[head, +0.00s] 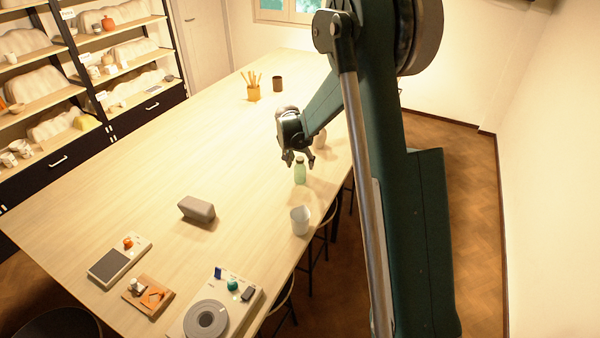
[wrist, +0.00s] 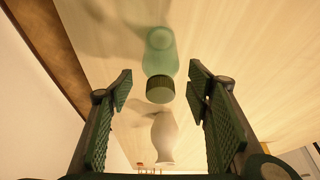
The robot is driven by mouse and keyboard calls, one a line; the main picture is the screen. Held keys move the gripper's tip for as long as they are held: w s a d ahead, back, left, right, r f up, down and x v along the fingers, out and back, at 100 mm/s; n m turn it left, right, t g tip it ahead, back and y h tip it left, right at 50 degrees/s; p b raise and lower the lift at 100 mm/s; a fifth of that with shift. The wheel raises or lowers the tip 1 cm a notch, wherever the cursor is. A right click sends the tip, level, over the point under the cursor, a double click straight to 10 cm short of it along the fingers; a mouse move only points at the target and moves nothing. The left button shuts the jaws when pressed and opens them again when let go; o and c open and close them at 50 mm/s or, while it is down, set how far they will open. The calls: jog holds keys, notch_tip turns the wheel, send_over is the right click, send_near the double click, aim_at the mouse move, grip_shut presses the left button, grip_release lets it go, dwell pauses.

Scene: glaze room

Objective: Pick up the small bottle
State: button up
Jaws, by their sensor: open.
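The small bottle (head: 300,173) is green and translucent and stands upright near the table's right edge. In the wrist view the bottle (wrist: 160,52) shows its dark ribbed cap towards me, midway between the fingers. My gripper (head: 299,160) is open just above the bottle in the head view. In the wrist view my gripper (wrist: 160,76) has its two green padded fingers wide apart, with a clear gap on each side of the cap. The fingers appear not to touch the bottle.
A pale vase (wrist: 164,138) stands close beyond the bottle; in the head view the vase (head: 320,138) is partly behind my gripper. A grey block (head: 196,208) lies left. The table (head: 150,165) is bare around its middle.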

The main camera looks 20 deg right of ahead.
aim_at(302, 167)
jog(key=shift+x, duration=2.55)
jog(key=c, duration=1)
